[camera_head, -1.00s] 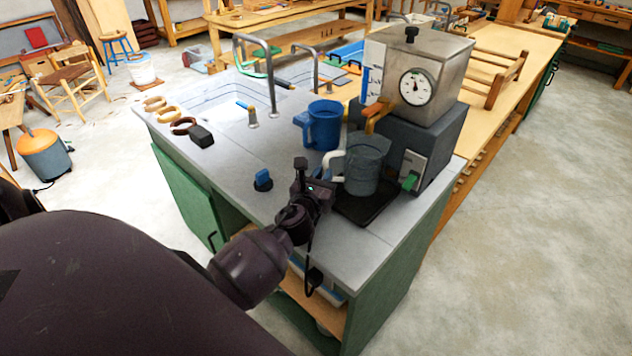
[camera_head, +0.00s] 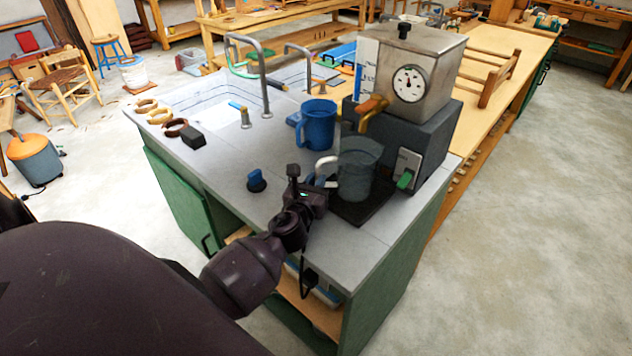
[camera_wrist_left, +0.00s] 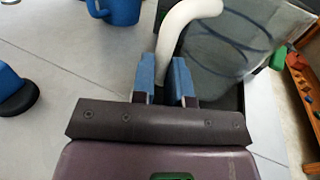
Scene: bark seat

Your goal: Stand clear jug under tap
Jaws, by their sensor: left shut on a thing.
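The clear jug (camera_head: 358,172) is upright, with its base over the black tray (camera_head: 388,207); I cannot tell whether it touches. Its white handle shows in the left wrist view (camera_wrist_left: 172,40), between the two blue fingertips. My left gripper (camera_head: 318,186) is shut on this handle, on the jug's left side. The jug's body also shows at the right in the left wrist view (camera_wrist_left: 228,42). The orange-brown tap (camera_head: 373,110) sticks out from the urn just above the jug's rim. My right gripper is not in view.
The metal urn (camera_head: 408,68) with a dial stands on a dark block (camera_head: 432,133) behind the jug. A blue jug (camera_head: 318,125) stands close behind at the left. A blue knob (camera_head: 256,180) is on the grey counter (camera_head: 222,178). The counter's front edge is near.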

